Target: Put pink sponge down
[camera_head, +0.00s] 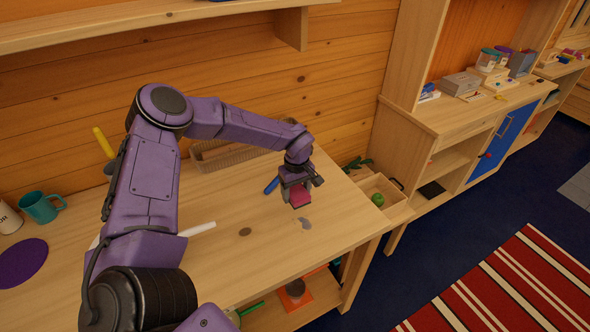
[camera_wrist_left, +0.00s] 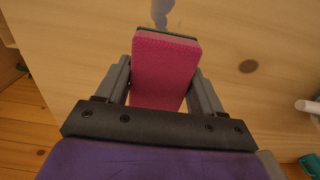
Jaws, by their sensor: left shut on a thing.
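The pink sponge (camera_head: 299,196) is held in my left gripper (camera_head: 297,190) over the right part of the wooden table (camera_head: 235,265). In the left wrist view the pink sponge (camera_wrist_left: 163,70) sits between the two grey fingers of the left gripper (camera_wrist_left: 163,85), with a dark green layer along its far edge. My right gripper is in neither view.
A blue object (camera_head: 272,185) lies left of the gripper. A wicker basket (camera_head: 215,155) stands by the wall. A teal mug (camera_head: 41,207) and purple disc (camera_head: 22,262) are at the left. An open drawer (camera_head: 385,205) holds a green item.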

